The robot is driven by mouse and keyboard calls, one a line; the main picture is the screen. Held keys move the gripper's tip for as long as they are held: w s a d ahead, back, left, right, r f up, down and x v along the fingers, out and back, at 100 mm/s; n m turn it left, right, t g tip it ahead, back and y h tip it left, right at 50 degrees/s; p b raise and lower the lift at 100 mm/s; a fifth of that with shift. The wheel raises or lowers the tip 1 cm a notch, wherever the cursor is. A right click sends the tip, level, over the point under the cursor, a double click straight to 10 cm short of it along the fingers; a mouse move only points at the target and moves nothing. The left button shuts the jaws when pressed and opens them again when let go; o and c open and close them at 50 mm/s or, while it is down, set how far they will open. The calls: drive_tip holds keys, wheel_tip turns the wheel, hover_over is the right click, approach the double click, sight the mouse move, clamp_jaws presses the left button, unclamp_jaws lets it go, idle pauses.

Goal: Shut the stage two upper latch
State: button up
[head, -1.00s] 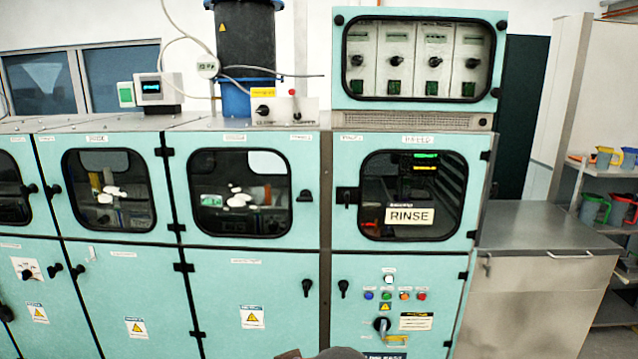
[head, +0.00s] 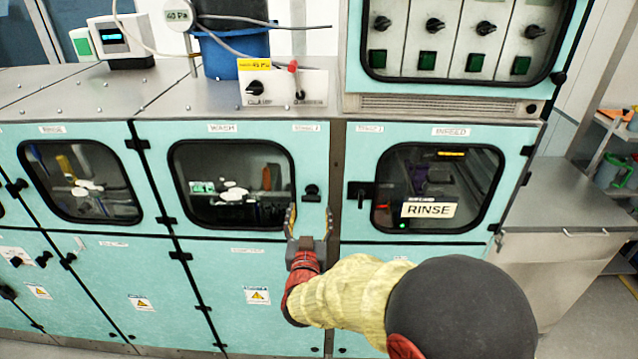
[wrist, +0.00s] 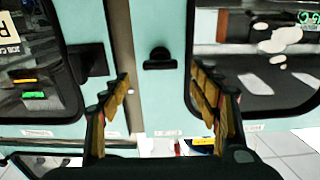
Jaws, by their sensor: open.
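The likely stage two upper latch (head: 311,192) is a small black latch at the right edge of the upper wash door (head: 235,142); the stage number is too small to read surely. In the wrist view, the latch (wrist: 160,60) shows a short bar lying crosswise. My gripper (head: 308,218) is open and empty just below the latch in the head view. In the wrist view, its yellow-padded fingers (wrist: 161,85) are spread to either side of the latch, which appears beyond the fingertips. No contact is visible.
The neighbouring door has a black latch (head: 360,192) and a RINSE sign (head: 429,210). A grey post (head: 333,175) runs between the doors. A control box (head: 283,85) sits on top. Steel counter (head: 558,185) stands at right.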

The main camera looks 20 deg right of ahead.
sight(311, 201)
drive_tip(key=x, duration=0.7)
drive_tip(key=shift+w, duration=0.15)
drive_tip(key=shift+c, duration=0.3)
drive_tip(key=c, duration=1.1)
